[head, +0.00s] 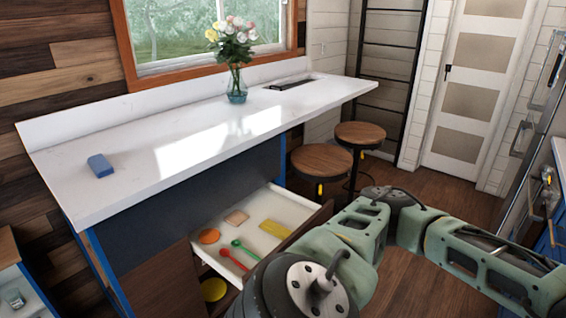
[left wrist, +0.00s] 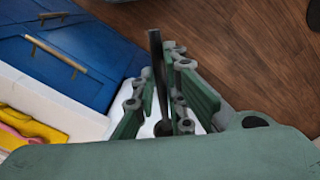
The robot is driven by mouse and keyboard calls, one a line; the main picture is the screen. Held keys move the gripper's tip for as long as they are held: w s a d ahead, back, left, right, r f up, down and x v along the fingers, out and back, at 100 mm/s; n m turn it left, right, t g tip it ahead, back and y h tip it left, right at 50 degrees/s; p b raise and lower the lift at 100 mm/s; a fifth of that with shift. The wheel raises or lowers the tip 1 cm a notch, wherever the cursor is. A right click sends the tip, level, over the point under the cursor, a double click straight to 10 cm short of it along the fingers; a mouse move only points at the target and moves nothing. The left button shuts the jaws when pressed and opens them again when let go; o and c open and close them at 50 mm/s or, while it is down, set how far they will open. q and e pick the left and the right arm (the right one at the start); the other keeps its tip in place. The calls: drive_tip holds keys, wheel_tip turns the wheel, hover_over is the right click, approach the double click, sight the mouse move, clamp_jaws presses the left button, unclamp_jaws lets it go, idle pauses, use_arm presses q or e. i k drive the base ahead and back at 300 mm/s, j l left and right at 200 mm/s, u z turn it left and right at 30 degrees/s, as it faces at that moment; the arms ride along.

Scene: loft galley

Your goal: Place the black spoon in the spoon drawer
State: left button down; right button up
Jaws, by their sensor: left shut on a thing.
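In the left wrist view my left gripper (left wrist: 168,90) is shut on a black spoon (left wrist: 156,75), whose long dark handle sticks out between the green fingers. The lower end of the spoon is partly hidden by the fingers. My left gripper does not show in the head view. An open drawer (head: 265,195) under the white counter holds a green spoon (head: 245,248) and a red spoon (head: 232,258). An orange disc, a tan square and a yellow block lie in it too. My arm partly covers the drawer's front right. My right gripper is not in view.
The counter (head: 140,150) bears a blue block (head: 100,165) and a flower vase (head: 236,88). Two stools (head: 322,161) stand right of the drawer. A yellow round thing (head: 214,289) shows below the drawer. In the left wrist view, blue cabinets (left wrist: 60,60) and a yellow item (left wrist: 35,130) lie left.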

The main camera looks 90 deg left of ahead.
sight(250, 236)
drive_tip(key=j+u, duration=0.2)
drive_tip(key=u, duration=0.25)
drive_tip(key=i+j+u, duration=0.1)
drive_tip(key=u, duration=0.35)
drive_tip(key=i+j+u, duration=0.1)
drive_tip(key=u, duration=0.35)
drive_tip(key=i+j+u, duration=0.15)
drive_tip(key=u, duration=0.3)
